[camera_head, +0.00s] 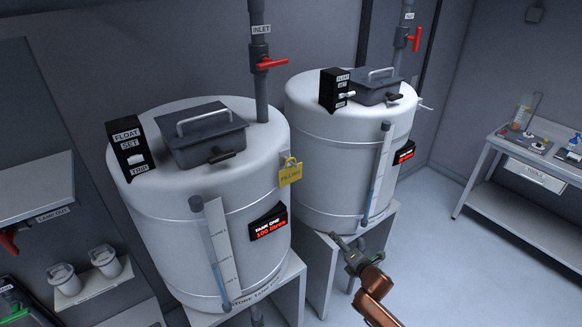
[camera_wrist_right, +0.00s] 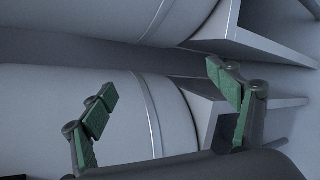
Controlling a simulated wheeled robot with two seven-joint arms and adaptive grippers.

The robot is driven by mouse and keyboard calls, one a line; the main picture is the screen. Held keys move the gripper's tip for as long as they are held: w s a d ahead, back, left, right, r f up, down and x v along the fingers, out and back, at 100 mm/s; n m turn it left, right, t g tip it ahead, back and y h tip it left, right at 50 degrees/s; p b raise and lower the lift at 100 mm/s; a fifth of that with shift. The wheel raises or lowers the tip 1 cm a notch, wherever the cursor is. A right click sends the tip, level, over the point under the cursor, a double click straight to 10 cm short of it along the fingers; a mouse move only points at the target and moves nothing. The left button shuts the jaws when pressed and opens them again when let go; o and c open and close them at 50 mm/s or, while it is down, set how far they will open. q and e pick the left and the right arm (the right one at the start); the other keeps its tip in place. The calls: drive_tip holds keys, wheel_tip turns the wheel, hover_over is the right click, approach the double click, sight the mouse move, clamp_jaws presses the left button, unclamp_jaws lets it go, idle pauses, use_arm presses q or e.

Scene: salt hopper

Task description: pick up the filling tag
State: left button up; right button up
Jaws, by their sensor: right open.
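The filling tag (camera_head: 290,173) is a yellow tag with dark lettering. It hangs at the upper right side of the front white tank (camera_head: 215,225), marked as tank one, in the head view. My right gripper (camera_head: 350,246) is below and to the right of the tag, apart from it, near the stand of the rear tank. In the right wrist view the right gripper (camera_wrist_right: 160,80) has its green-padded fingers spread with nothing between them. The tag does not show in that view. I do not see my left gripper.
A second white tank (camera_head: 335,180) stands behind on its own stand. Pipes with red valve handles (camera_head: 270,63) rise above. A workbench (camera_head: 515,160) stands right; floor between is clear.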

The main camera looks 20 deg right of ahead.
drive_tip(key=a+r+n+t+y+p, duration=0.1)
drive_tip(key=a+r+n, duration=0.25)
drive_tip(key=r, duration=0.65)
drive_tip(key=a+r+n+t+y, duration=0.1)
drive_tip(key=a+r+n, duration=0.25)
drive_tip(key=r, duration=0.65)
drive_tip(key=n+t+y+p, duration=0.2)
drive_tip(key=n+y, duration=0.2)
drive_tip(key=n, duration=0.5)
approach(291, 171)
drive_tip(key=w, duration=0.1)
drive_tip(key=p+x, duration=0.1)
drive_tip(key=x, duration=0.2)
drive_tip(key=p+x, duration=0.1)
drive_tip(key=x, duration=0.2)
drive_tip(key=shift+w+a+r, duration=0.25)
drive_tip(key=shift+w+a, duration=0.05)
drive_tip(key=shift+w+a+f+p, duration=0.2)
drive_tip(key=shift+w+p, duration=0.15)
drive_tip(key=shift+w, duration=0.15)
use_arm(q)
wheel_tip(291, 171, up, 6)
drive_tip(key=shift+d, duration=0.15)
use_arm(e)
drive_tip(key=shift+s, duration=0.1)
use_arm(q)
drive_tip(key=shift+s+r, duration=0.1)
use_arm(e)
drive_tip(key=shift+c, duration=0.5)
